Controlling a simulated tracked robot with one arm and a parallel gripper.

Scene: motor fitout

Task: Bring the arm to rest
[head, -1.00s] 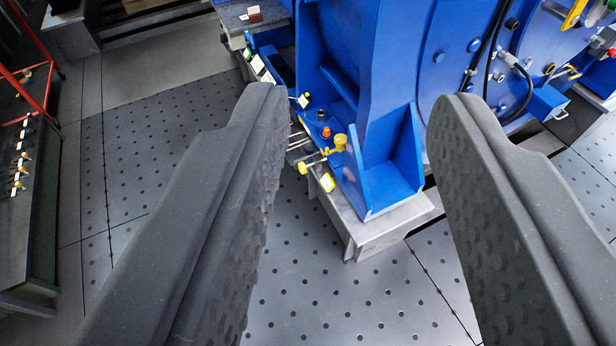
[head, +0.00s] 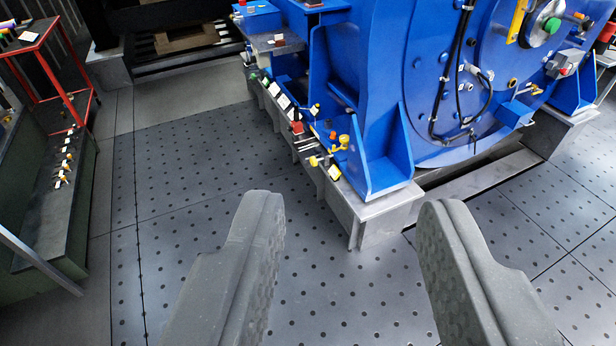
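My gripper (head: 352,215) shows in the head view as two dark grey, dimpled fingers rising from the bottom edge. The fingers stand wide apart. The blue motor (head: 385,75) stands beyond the fingertips on a grey metal base (head: 375,225).
Small yellow, red and white-tagged parts (head: 325,155) sit along the base's left edge. At left are a dark green bench (head: 40,215) with several small fittings and a red-framed cart (head: 45,60). A wooden pallet (head: 185,38) lies at the back. The middle floor is clear.

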